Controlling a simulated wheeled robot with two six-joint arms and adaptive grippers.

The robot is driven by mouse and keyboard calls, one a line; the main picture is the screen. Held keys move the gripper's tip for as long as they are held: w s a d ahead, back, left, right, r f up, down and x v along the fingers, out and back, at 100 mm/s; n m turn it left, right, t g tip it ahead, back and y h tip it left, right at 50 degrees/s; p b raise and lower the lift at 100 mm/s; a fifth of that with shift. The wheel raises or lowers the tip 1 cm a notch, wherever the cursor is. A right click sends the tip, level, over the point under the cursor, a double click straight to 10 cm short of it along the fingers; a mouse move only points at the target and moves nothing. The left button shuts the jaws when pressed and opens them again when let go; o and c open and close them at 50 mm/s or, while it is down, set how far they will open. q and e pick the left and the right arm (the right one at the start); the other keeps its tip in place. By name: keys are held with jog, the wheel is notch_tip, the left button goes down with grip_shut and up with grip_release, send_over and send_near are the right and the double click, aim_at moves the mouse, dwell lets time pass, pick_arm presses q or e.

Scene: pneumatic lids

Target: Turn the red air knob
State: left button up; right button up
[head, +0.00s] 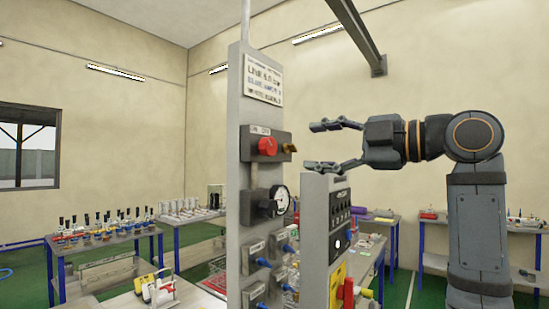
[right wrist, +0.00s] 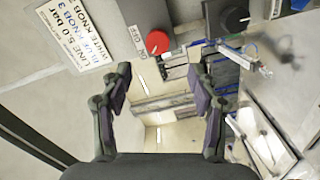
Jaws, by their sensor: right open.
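The red air knob (head: 267,146) sits on a dark grey box (head: 256,157) near the top of a tall grey panel. A brass fitting (head: 289,148) sticks out to its right. My right gripper (head: 317,146) is open and empty, to the right of the knob and apart from it, pointing left in the head view. In the right wrist view the red knob (right wrist: 157,42) is ahead of my right gripper (right wrist: 163,78), above the gap between the two fingers. ON and OFF lettering shows beside it. My left gripper is in neither view.
The panel (head: 238,200) carries a sign (head: 262,79), a pressure gauge (head: 279,199) and blue-handled valves (head: 263,262) below. A lower grey post (head: 316,225) with a dark control strip stands under my right gripper. Workbenches with bottles (head: 105,232) stand behind at left.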

aim_at(272, 147)
jog(key=p+x, duration=0.2)
jog(key=x, duration=0.3)
jog(key=p+x, duration=0.2)
jog(key=x, duration=0.3)
jog(key=shift+a+r+p, duration=0.1)
jog(key=shift+r+p, duration=0.15)
jog(key=shift+p, duration=0.05)
jog(key=shift+w+a+f, duration=0.1)
jog(key=shift+w, duration=0.2)
jog(key=shift+s, duration=0.1)
jog(key=c, duration=1.2)
